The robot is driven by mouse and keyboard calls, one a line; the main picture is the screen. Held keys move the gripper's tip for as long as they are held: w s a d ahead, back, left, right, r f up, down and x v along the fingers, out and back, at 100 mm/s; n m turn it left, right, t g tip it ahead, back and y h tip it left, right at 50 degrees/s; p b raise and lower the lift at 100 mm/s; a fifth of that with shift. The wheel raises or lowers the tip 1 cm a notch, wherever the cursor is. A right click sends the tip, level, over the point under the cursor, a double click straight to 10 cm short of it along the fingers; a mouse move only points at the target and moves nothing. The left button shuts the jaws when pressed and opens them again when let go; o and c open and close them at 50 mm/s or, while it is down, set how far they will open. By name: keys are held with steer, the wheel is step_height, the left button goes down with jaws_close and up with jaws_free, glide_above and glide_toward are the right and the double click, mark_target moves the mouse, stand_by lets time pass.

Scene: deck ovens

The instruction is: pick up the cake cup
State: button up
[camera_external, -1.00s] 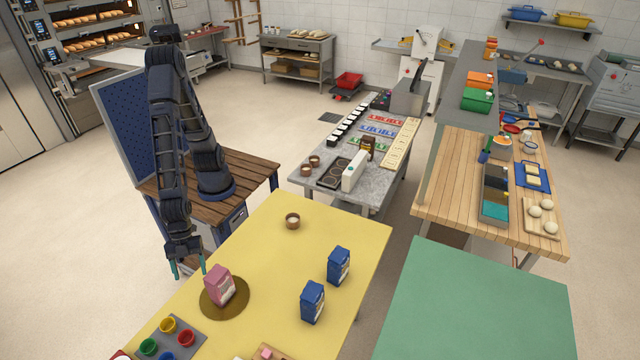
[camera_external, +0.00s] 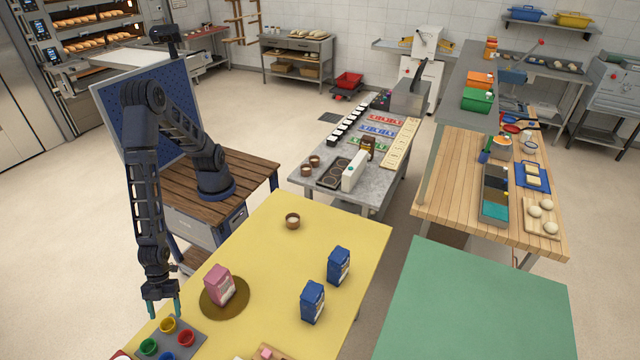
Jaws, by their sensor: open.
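A grey tray (camera_external: 200,345) at the front left of the yellow table holds several coloured cups: a yellow cup (camera_external: 168,325), a red cup (camera_external: 186,338), a green cup (camera_external: 148,347) and a blue cup (camera_external: 167,356), partly cut off by the frame. A small brown cup (camera_external: 292,221) with pale contents stands alone toward the back of the table. I cannot tell which one is the cake cup. My gripper (camera_external: 165,311) points down with its teal fingers apart and empty. In the picture it is just above the yellow cup; its exact height is unclear.
A pink carton (camera_external: 218,285) stands on a round brown mat (camera_external: 238,305), right of my gripper. Two blue cartons (camera_external: 339,265) (camera_external: 313,302) stand farther right. The middle of the yellow table (camera_external: 270,265) is clear.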

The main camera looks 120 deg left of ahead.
mark_target(169, 333)
steer(key=shift+x, duration=2.7)
steer(key=shift+r, duration=0.1)
steer(key=c, duration=1)
steer(key=shift+w+r, duration=0.1)
step_height(169, 333, up, 20)
steer(key=shift+f, duration=0.1)
